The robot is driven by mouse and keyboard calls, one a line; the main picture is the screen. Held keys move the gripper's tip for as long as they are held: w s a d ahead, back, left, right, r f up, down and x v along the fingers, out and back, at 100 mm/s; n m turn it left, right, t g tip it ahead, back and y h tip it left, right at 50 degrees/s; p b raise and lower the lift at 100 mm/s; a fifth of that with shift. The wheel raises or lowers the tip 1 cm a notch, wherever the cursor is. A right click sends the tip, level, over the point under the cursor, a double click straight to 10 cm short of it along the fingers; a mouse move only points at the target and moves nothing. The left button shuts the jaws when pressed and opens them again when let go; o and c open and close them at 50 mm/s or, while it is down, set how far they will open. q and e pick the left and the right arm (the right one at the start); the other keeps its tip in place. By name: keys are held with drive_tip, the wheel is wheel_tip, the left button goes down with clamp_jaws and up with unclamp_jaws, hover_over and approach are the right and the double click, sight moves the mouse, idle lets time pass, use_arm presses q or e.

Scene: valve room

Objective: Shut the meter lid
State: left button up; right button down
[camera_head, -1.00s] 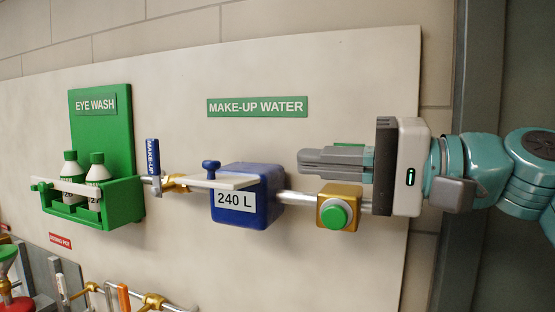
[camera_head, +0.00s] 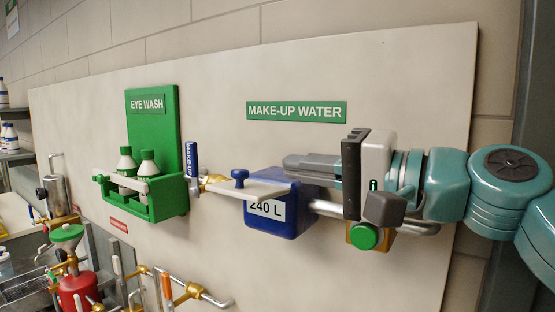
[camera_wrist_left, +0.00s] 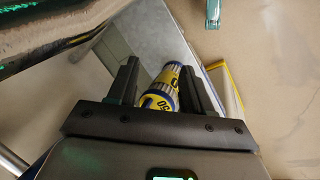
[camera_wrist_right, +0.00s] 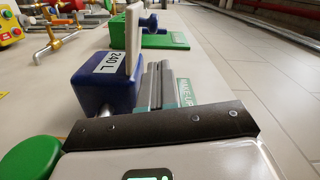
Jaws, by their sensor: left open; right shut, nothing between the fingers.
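The blue meter (camera_head: 290,221) with a "240 L" label is on the wall panel; it also shows in the right wrist view (camera_wrist_right: 104,93). Its pale lid (camera_head: 252,190) is open and sticks out from the box, a blue knob (camera_head: 240,177) on it. In the right wrist view the lid (camera_wrist_right: 134,40) stands up from the labelled face. My right gripper (camera_head: 290,163) is shut and empty, its fingers behind the lid along the meter's upper side; I cannot tell if they touch. My left gripper (camera_wrist_left: 160,66) is open, away from the meter.
A green eye-wash holder (camera_head: 155,190) with bottles and a blue make-up handle (camera_head: 191,158) are left of the meter.

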sight(274, 192)
drive_tip(key=a, duration=0.4)
drive_tip(key=shift+s+f, duration=0.1)
drive_tip(key=shift+f, duration=0.3)
drive_tip(key=shift+s+d+f, duration=0.1)
drive_tip(key=shift+s+f+n+b, duration=0.2)
drive_tip(key=shift+s+n+b, duration=0.05)
drive_tip(key=shift+n+b, duration=0.5)
drive_tip(key=shift+w+a+r, duration=0.1)
drive_tip(key=shift+a, duration=0.1)
drive_tip(key=shift+d, duration=0.15)
